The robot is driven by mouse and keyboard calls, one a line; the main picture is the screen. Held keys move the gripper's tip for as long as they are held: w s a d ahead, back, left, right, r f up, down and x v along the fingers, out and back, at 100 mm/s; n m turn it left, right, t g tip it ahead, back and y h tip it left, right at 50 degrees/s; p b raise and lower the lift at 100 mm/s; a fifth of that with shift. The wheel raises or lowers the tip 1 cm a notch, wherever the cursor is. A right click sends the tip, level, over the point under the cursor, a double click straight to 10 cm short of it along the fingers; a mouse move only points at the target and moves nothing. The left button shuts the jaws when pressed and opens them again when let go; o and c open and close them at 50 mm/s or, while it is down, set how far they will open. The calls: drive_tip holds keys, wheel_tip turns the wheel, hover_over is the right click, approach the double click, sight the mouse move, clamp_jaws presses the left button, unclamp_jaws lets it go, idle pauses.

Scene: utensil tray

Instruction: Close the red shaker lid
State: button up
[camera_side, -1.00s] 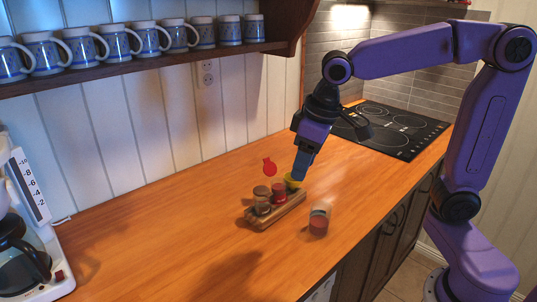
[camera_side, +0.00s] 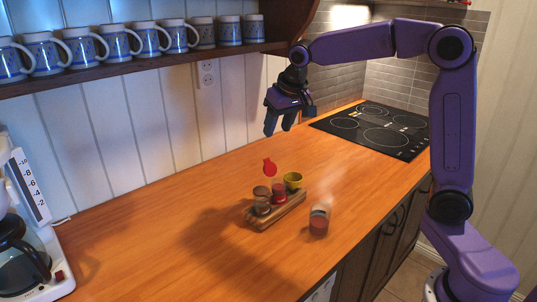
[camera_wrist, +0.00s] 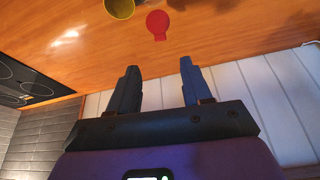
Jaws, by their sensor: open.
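The red shaker (camera_side: 279,190) stands in the wooden rack (camera_side: 284,214), between a brown-topped shaker (camera_side: 262,199) and a yellow one (camera_side: 293,180). Its red lid (camera_side: 269,167) stands up, open, behind and above the shaker. The round red lid also shows in the wrist view (camera_wrist: 157,22), near the top. My gripper (camera_side: 280,125) is open and empty, raised well above the counter, above and behind the rack in the side view. Its two fingers point to the lid's side in the wrist view (camera_wrist: 159,67), apart from it.
A glass jar with reddish contents (camera_side: 319,221) stands right of the rack, with faint haze above. A black cooktop (camera_side: 375,130) lies at the back right. A mug shelf (camera_side: 140,67) runs along the wall. A coffee maker (camera_side: 30,245) stands at left. The counter's left middle is clear.

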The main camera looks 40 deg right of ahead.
sight(267, 159)
drive_tip(key=x, duration=1.1)
drive_tip(key=shift+w+f, duration=0.1)
clamp_jaws()
